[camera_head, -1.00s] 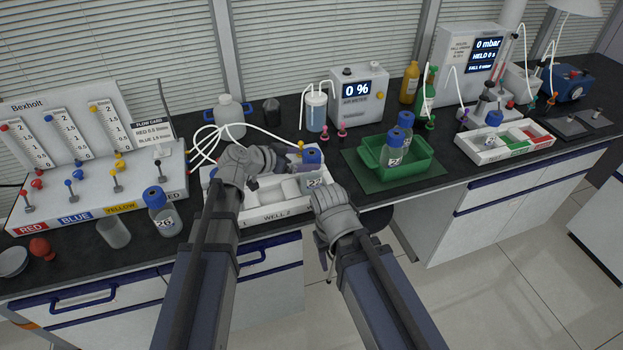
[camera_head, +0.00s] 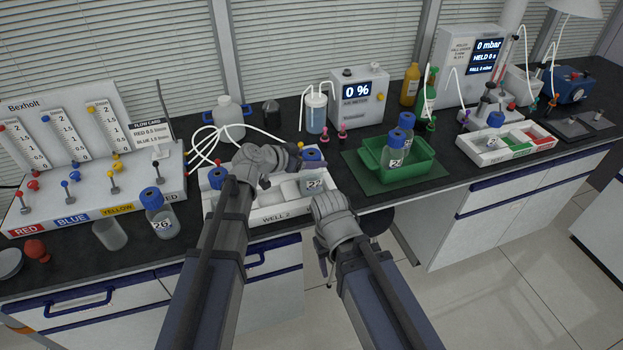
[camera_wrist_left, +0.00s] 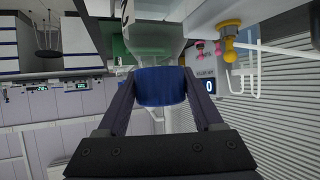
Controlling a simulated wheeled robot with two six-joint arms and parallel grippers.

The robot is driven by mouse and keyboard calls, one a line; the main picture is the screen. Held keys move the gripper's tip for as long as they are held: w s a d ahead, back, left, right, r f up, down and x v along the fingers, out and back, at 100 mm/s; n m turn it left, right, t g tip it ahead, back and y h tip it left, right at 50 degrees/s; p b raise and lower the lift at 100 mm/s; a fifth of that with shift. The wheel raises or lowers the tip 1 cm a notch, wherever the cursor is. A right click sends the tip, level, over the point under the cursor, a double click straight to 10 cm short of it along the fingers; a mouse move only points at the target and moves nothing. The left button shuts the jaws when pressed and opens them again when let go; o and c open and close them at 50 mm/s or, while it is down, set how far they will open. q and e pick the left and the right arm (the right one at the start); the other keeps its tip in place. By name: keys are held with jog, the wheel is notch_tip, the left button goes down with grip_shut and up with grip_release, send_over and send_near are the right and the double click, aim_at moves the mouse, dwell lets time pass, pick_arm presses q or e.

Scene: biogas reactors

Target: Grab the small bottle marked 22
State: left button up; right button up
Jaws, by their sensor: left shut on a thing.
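The small bottle marked 22 (camera_head: 313,185) is clear with a blue cap and stands upright at the right end of the white WELL 2 tray. I cannot tell whether its base touches the tray. My left gripper (camera_head: 298,163) reaches it from the left and is shut on its blue cap. In the left wrist view the cap (camera_wrist_left: 161,87) sits between both fingers, with the clear bottle body (camera_wrist_left: 155,38) beyond it. My right gripper (camera_head: 325,262) hangs in front of the bench edge, right of the tray; its fingers are too unclear to judge.
The white tray (camera_head: 275,215) lies under my left arm. A bottle marked 26 (camera_head: 160,222) and an empty beaker (camera_head: 109,235) stand to its left. A green bin (camera_head: 410,170) with blue-capped bottles stands to the right. An air meter (camera_head: 358,95) is behind.

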pick_arm(q)
grip_shut()
jog(key=shift+r, duration=0.1)
dwell(0.5)
